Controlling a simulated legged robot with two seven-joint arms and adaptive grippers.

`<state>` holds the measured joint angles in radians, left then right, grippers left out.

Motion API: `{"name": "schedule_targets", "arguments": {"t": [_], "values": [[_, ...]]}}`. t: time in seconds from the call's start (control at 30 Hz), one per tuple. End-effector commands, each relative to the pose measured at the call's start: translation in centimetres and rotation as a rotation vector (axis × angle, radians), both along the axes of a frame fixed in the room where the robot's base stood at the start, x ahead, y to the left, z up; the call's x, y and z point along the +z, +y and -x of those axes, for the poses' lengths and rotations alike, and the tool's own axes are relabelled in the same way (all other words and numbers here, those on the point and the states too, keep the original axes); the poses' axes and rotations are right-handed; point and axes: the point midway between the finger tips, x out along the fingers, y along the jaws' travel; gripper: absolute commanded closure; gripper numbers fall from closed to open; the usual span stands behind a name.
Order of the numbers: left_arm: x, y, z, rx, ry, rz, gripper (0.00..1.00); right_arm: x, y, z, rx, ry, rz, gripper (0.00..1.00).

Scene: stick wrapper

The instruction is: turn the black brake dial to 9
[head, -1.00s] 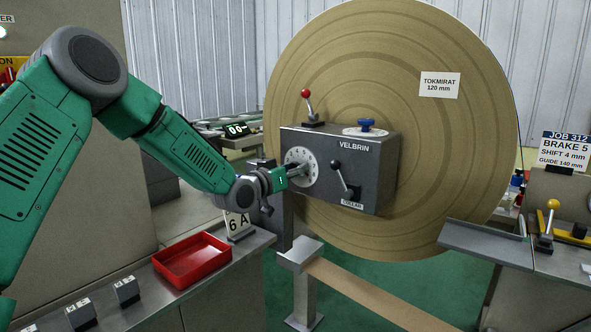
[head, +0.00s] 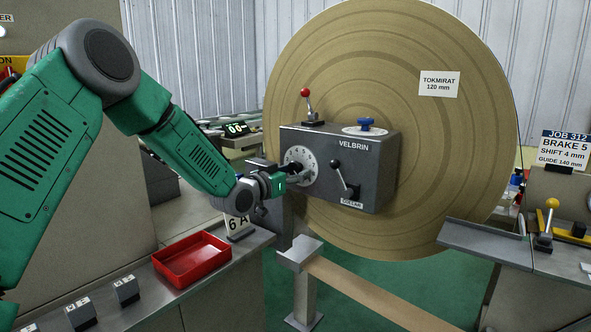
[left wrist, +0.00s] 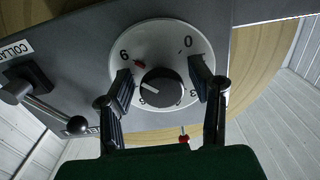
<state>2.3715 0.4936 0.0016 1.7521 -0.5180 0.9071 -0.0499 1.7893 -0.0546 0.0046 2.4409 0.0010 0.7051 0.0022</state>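The black brake dial (left wrist: 162,87) is a round knob with a white line on it, which points left in the left wrist view. It sits on a white numbered plate (left wrist: 160,35); 9 is at upper left, 0 at upper right, and a red mark lies near 9. The plate also shows on the grey VELBRIN box in the head view (head: 306,178). My left gripper (left wrist: 161,84) is open, with one finger on each side of the knob and visible gaps to it. It also shows in the head view (head: 296,172). My right gripper is in neither view.
The grey box (head: 376,150) also carries a black-knobbed COLLAR lever (head: 340,176), a red-knobbed lever (head: 306,100) and a blue knob (head: 366,124). A large brown roll (head: 450,150) stands behind. A job card (head: 565,148) reads BRAKE 5. A red tray (head: 192,259) lies below my left arm.

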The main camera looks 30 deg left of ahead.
Motion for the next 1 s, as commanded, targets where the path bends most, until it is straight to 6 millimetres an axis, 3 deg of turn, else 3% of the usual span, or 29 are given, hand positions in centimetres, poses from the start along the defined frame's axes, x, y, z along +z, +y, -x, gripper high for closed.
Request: {"name": "schedule_targets", "arguments": {"t": [0.43, 0.8, 1.0], "values": [[0.9, 0.0, 0.8, 0.0, -0.019, 0.0, 0.44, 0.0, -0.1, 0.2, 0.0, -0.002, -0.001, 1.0], [0.6, 0.8, 8.1, 0.0, -0.014, 0.004, 0.44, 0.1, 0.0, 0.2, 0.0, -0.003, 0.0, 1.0], [0.5, 1.1, 10.9, 0.001, -0.013, 0.003, 0.44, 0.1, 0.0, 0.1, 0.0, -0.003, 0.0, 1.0]]}}
